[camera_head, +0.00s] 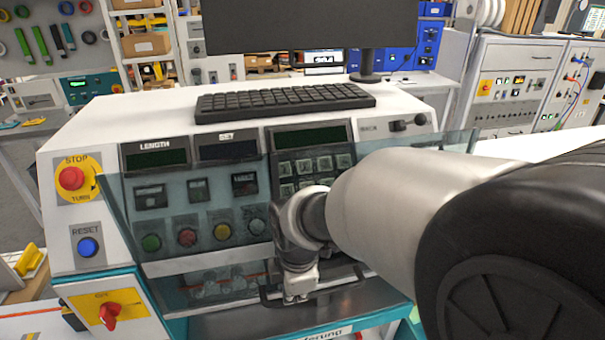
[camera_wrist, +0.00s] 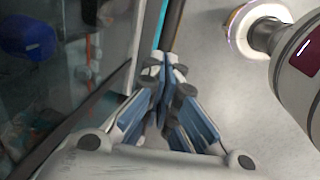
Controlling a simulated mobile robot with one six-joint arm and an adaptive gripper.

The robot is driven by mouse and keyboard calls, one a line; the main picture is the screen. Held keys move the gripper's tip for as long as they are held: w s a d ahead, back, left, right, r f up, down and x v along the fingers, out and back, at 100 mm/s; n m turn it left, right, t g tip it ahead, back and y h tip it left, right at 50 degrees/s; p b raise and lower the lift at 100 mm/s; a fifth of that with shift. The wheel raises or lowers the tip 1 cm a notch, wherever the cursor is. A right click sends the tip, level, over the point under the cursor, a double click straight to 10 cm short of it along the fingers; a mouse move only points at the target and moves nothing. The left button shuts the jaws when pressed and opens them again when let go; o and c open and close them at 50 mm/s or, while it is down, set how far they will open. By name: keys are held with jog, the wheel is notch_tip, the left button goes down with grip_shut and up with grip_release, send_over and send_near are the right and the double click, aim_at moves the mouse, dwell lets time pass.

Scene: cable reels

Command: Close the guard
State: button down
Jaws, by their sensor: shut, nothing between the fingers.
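The guard (camera_head: 140,225) is a clear, tinted panel in front of the sloping control face of the white and teal machine. Buttons and displays show through it. A dark bar handle (camera_head: 340,287) runs along its lower part. My gripper (camera_head: 299,288) is low in front of the guard, at the handle, partly hidden by my wrist; whether it touches the handle I cannot tell. In the wrist view my gripper (camera_wrist: 164,85) has its blue-padded fingers together with nothing between them. The clear guard (camera_wrist: 60,110) fills the left side there, beside the fingers.
A red stop button (camera_head: 71,178), a blue reset button (camera_head: 87,246) and a red rotary switch (camera_head: 109,316) are left of the guard. A keyboard (camera_head: 285,101) and monitor (camera_head: 310,25) stand on top. My arm covers the right side.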

notch_tip(320, 180, down, 22)
jog(key=b, duration=1.1)
jog(key=shift+s, duration=0.15)
jog(key=shift+r, duration=0.1)
notch_tip(320, 180, up, 14)
jog(key=s+p, duration=0.2)
jog(key=p, duration=0.5)
jog(key=s+d+r+m+t, duration=0.1)
jog(key=s+d+r+m, duration=0.5)
jog(key=s+d+m, duration=0.2)
jog(key=s+d+r+m+t, duration=0.1)
jog(key=s+d+r+m, duration=0.5)
jog(key=d+m, duration=0.4)
jog(key=s+m, duration=0.1)
jog(key=m, duration=0.2)
jog(key=shift+s+d+r+h, duration=0.2)
jog(key=shift+s+r+h, duration=0.1)
jog(key=shift+s+r, duration=0.1)
